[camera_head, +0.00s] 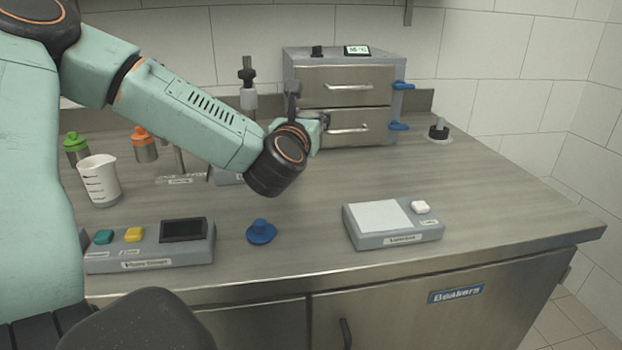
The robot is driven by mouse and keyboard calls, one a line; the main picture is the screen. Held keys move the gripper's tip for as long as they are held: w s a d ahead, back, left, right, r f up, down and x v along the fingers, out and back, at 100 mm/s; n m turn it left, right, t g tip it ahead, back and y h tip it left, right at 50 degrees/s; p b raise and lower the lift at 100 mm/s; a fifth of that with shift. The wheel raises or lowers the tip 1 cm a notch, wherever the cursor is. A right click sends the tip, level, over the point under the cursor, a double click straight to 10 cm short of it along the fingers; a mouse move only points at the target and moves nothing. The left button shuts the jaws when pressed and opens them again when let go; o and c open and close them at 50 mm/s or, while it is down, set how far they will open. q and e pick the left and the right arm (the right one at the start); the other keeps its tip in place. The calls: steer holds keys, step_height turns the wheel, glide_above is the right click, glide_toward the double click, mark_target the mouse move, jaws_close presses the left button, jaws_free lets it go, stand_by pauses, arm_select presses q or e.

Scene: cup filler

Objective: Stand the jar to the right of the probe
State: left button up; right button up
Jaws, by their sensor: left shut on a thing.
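My left gripper (298,112) is over the middle of the counter, in front of the drawer unit. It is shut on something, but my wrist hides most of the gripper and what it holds. Two small metal jars stand at the back left, one with a green lid (76,143) and one with an orange lid (144,146). A blue lid-like piece with a knob (261,233) lies on the front of the counter. An upright black and white piece (248,88) behind my forearm may be the probe; I cannot be sure. My right gripper is out of view.
A white beaker (101,181) and a grey button panel (150,246) are at the left. A grey box with a pale plate (392,222) sits front right.

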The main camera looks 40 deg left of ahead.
arm_select(q)
steer(key=f, duration=0.1)
steer(key=f+b, duration=0.1)
steer(key=f, duration=0.1)
steer(key=shift+s+d, duration=0.35)
steer(key=shift+d, duration=0.05)
steer(key=f, duration=0.1)
steer(key=f+b, duration=0.1)
steer(key=shift+w+a+f, duration=0.25)
steer(key=shift+a+f, duration=0.05)
steer(key=shift+f, duration=0.3)
steer(key=f, duration=0.1)
steer(key=f+b, duration=0.1)
steer(key=f, duration=0.1)
steer(key=shift+s+d+f+b, duration=0.1)
steer(key=shift+s+d+b, duration=0.1)
steer(key=shift+b, duration=0.1)
steer(key=shift+w+a+f, duration=0.1)
steer(key=shift+w+a, duration=0.1)
steer(key=shift+w, duration=0.05)
steer(key=o, duration=0.9)
steer(key=shift+s+d, duration=0.1)
steer(key=o, duration=0.3)
steer(key=shift+s+r, duration=0.15)
steer(key=shift+r, duration=0.05)
steer(key=shift+o, duration=0.3)
steer(key=shift+w+f, duration=0.15)
steer(key=shift+w, duration=0.05)
steer(key=shift+s, duration=0.1)
